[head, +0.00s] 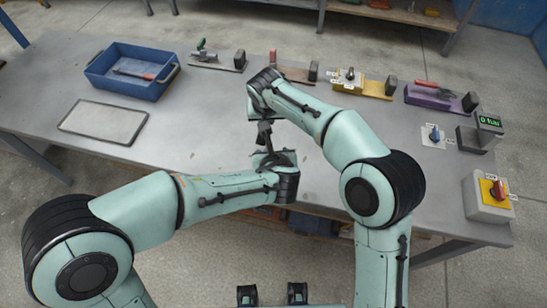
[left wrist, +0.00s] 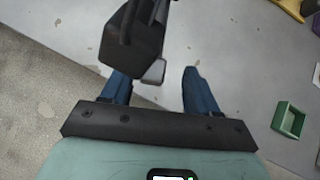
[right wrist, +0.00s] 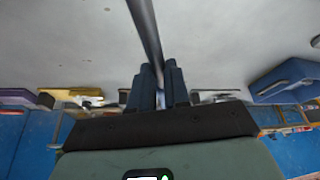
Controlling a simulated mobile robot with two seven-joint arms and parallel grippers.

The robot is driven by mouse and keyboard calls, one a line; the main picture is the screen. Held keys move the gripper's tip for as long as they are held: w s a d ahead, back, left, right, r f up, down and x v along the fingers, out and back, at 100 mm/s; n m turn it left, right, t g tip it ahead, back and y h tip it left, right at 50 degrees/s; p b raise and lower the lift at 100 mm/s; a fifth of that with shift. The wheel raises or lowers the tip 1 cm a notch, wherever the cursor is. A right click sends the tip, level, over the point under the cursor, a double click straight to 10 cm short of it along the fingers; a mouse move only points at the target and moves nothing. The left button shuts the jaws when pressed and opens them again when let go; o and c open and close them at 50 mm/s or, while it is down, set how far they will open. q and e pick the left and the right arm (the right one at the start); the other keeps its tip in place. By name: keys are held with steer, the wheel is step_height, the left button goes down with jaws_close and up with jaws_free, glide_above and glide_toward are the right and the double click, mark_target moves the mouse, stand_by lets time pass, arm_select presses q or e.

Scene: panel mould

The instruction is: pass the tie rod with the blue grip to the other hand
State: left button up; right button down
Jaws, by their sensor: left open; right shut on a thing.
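A grey metal rod (right wrist: 146,28), seemingly the tie rod, runs up from between the fingers of my right gripper (right wrist: 158,75) in the right wrist view. The right gripper is shut on it; a blue grip cannot be told apart from the blue fingers. In the head view the right hand points down over the middle of the table, just above my left gripper (head: 268,158). The left gripper is open in the left wrist view (left wrist: 158,85). A dark block with a pale grey end (left wrist: 153,72) hangs above and partly between its fingers; I cannot tell what part it is.
A blue crate (head: 110,78) holding a red-handled tool and a flat grey plate (head: 104,122) lie at the left. Several tool stands line the back edge. A display box (head: 472,140) and yellow switch box (head: 484,207) are at the right. The table's middle is mostly clear.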

arm_select(q)
steer(key=shift+w+f, duration=0.5)
steer(key=shift+w, duration=0.05)
jaws_close()
arm_select(e)
steer(key=c, duration=1)
jaws_free()
steer(key=shift+r, duration=0.15)
